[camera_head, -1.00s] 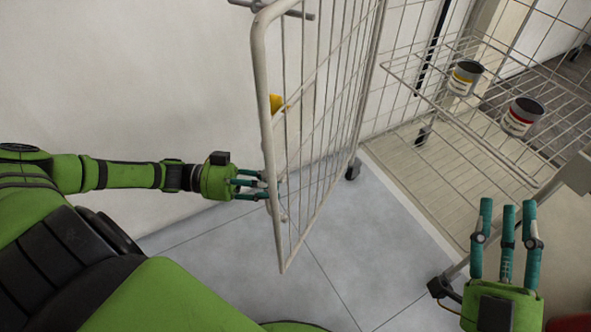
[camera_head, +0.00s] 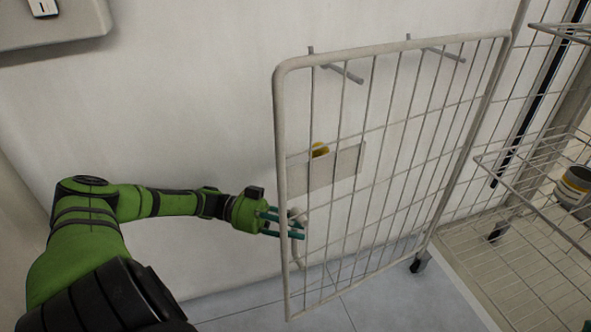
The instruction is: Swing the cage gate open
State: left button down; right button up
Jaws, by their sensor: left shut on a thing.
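The cage gate (camera_head: 375,157) is a white wire panel in a tube frame, swung out from the cage (camera_head: 540,250) on the right. Its free edge is toward me and its far edge joins the cage side. My left gripper (camera_head: 294,226) reaches in from the left, with its teal fingers shut on the gate at the lower part of its near upright. The exact contact is partly hidden by the bars. My right gripper is outside the view.
A white wall (camera_head: 180,110) stands close behind the gate. A grey wall box (camera_head: 50,25) is at the upper left. A can (camera_head: 574,185) stands on the cage's wire shelf (camera_head: 520,165). Grey floor (camera_head: 400,300) shows below the gate.

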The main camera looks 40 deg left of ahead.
pick_arm(q)
jog(key=shift+s+f, duration=0.1)
jog(key=shift+f, duration=0.05)
jog(key=c, duration=1)
grip_release()
jog(key=shift+a, duration=0.1)
jog(key=shift+r, duration=0.2)
notch_tip(320, 180, up, 9)
jog(key=shift+r, duration=0.7)
jog(key=shift+f, duration=0.15)
jog(key=shift+f, duration=0.15)
